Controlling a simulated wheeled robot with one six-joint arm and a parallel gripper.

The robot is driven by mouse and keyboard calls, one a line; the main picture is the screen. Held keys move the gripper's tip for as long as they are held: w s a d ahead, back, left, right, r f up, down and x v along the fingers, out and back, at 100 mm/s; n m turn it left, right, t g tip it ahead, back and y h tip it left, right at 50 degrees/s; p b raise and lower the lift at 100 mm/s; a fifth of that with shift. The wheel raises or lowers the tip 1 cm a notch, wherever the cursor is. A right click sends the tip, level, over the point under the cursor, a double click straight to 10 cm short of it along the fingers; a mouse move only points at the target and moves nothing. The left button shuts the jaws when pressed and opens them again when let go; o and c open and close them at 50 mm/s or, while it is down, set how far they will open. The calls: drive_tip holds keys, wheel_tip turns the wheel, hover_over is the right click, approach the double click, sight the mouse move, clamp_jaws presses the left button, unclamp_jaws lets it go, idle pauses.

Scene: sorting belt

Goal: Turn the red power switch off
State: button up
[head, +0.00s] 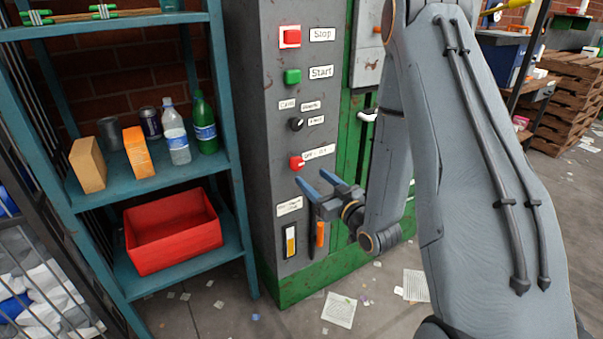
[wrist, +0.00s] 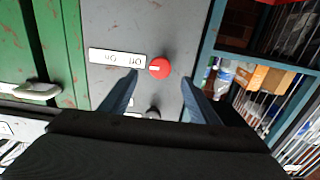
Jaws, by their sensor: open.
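The red power switch (head: 297,162) is a round red knob with a pale mark, on the grey control panel (head: 265,120) beside a white label (head: 319,152). In the wrist view the red switch (wrist: 159,68) lies between and beyond my two blue fingertips, with its label to the left. My gripper (head: 319,184) is open and empty, just below and right of the switch in the head view. In the wrist view my gripper (wrist: 161,80) shows its fingers spread on either side of the knob. I cannot tell whether they touch the panel.
Above are a red Stop button (head: 290,37), a green Start button (head: 293,76) and a black knob (head: 296,124). Below are a yellow-and-white slot (head: 290,241) and an orange-handled lever (head: 320,234). A teal shelf (head: 150,185) with bottles and a red bin (head: 172,231) stands left.

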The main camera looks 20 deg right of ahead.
sight(298, 166)
drive_tip(key=shift+p+x, duration=0.3)
drive_tip(key=shift+x, duration=3.25)
drive_tip(key=c, duration=1.1)
